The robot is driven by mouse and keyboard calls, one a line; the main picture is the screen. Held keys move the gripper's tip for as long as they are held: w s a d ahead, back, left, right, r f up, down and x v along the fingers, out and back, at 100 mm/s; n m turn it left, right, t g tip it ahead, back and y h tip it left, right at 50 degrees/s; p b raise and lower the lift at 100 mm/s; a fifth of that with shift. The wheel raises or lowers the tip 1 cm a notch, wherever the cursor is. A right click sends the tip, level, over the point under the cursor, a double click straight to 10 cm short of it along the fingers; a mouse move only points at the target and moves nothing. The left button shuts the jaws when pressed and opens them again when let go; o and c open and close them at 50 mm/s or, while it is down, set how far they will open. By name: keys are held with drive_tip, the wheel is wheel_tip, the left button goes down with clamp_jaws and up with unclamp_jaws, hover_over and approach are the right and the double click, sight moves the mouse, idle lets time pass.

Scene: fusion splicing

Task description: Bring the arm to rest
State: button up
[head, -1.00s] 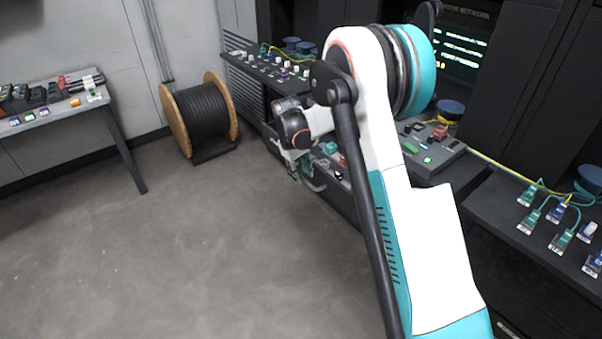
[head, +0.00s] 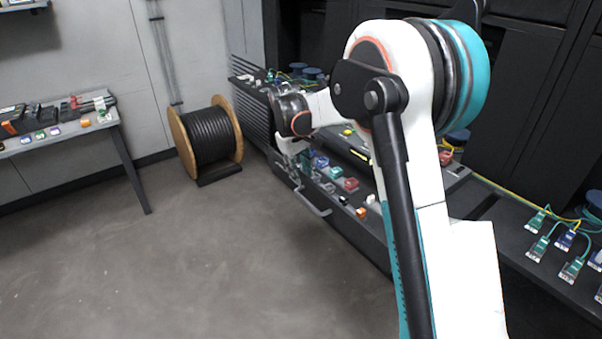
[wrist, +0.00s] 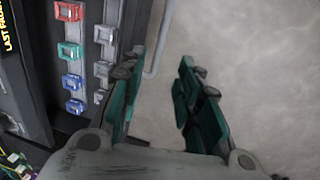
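My gripper (wrist: 158,105) shows in the wrist view with its two teal fingers apart and nothing between them. Bare floor shows beyond the fingers. In the head view my gripper (head: 299,158) hangs at the end of my arm, in front of the open drawer of coloured parts, and looks small there. My white and teal arm (head: 405,70) is bent, with its elbow high in the middle right of the picture.
An open drawer (head: 318,206) with coloured connectors juts out near my gripper. It also shows in the wrist view (wrist: 88,100). A cable spool (head: 208,142) stands by the wall. A side table (head: 130,165) is at left. The floor in front is clear.

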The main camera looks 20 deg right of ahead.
drive_tip(key=s+r+m+t+y, duration=0.1)
drive_tip(key=s+r+m+t, duration=0.15)
drive_tip(key=s+r, duration=1.25)
drive_tip(key=s+f+t, duration=0.2)
drive_tip(key=s, duration=0.9)
drive_tip(key=s+a+f+m+t+y, duration=0.1)
drive_tip(key=s+f+t, duration=0.1)
drive_tip(key=s, duration=0.8)
drive_tip(key=shift+s+a+f, duration=0.3)
drive_tip(key=shift+s+f, duration=0.05)
drive_tip(key=shift+s, duration=0.05)
drive_tip(key=shift+m, duration=0.25)
